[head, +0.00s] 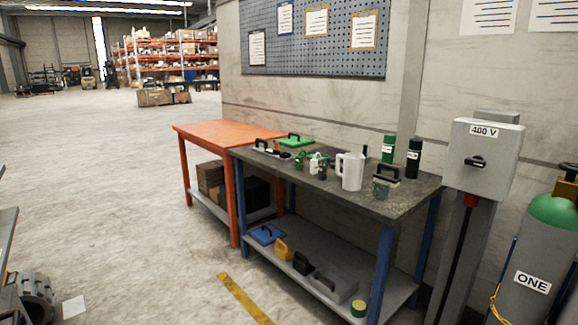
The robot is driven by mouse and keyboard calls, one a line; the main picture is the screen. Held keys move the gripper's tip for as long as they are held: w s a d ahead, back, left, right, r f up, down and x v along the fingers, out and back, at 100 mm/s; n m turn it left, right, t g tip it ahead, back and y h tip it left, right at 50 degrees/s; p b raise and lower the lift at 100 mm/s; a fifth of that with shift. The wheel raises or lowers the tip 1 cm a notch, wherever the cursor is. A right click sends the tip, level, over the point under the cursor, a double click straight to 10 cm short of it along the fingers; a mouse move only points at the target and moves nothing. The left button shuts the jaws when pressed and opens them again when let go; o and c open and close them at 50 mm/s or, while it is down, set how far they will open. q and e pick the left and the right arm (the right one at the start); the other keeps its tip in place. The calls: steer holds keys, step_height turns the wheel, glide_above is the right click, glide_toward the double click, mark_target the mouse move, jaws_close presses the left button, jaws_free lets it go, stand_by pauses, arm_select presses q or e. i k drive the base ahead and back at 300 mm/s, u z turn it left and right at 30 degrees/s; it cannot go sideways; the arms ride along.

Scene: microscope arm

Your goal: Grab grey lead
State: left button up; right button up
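No object is plainly a grey lead, and I cannot tell which thing is meant. A flat grey piece with a black handle (338,287) lies on the lower shelf of the dark workbench. A small light piece with a black handle (262,146) is at the bench's far left end. Neither of my grippers shows in the head view.
The workbench (408,197) also carries a white jug (351,171), a black bottle (413,158) and a green lid (295,141). An orange table (215,132) adjoins its left end. A 400 V box (483,157) and gas cylinder (545,255) stand right.

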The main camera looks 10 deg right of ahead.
mark_target(323, 168)
steer(key=u, duration=0.15)
steer(key=i, duration=2.15)
steer(key=z, duration=0.2)
